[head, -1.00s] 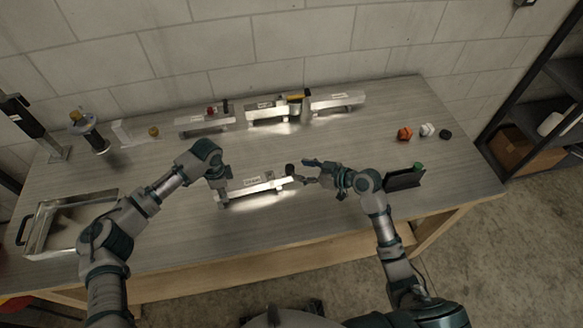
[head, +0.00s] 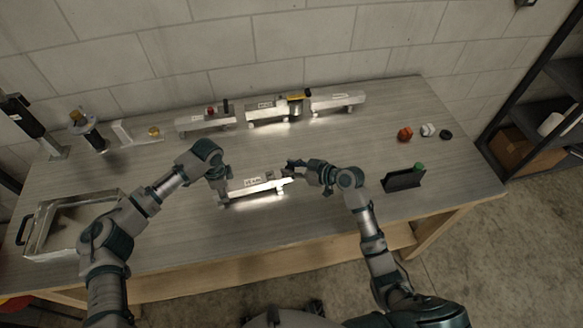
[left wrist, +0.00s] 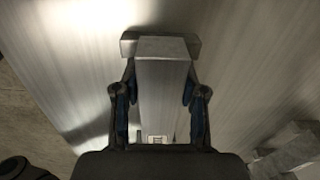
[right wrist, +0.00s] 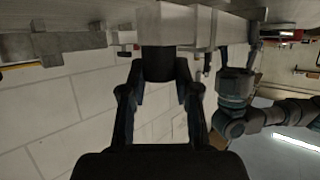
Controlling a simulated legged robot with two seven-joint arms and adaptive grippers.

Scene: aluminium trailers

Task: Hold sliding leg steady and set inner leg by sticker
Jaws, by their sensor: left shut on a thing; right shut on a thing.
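The aluminium sliding leg (head: 262,187) lies across the front middle of the table, with a small white sticker (head: 252,181) on it. My left gripper (head: 218,186) is shut on its left end; the left wrist view shows the fingers on both sides of the metal bar (left wrist: 161,75). My right gripper (head: 290,168) is at the right end, shut on a dark round knob (right wrist: 160,64). The knob sits against the pale metal end (right wrist: 172,24) in the right wrist view. I cannot tell the inner leg apart from the outer one, nor read the sticker.
Several similar aluminium assemblies (head: 268,110) stand along the back. An open metal tray (head: 40,222) is at the left. A dark holder (head: 403,181) with a green knob stands front right.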

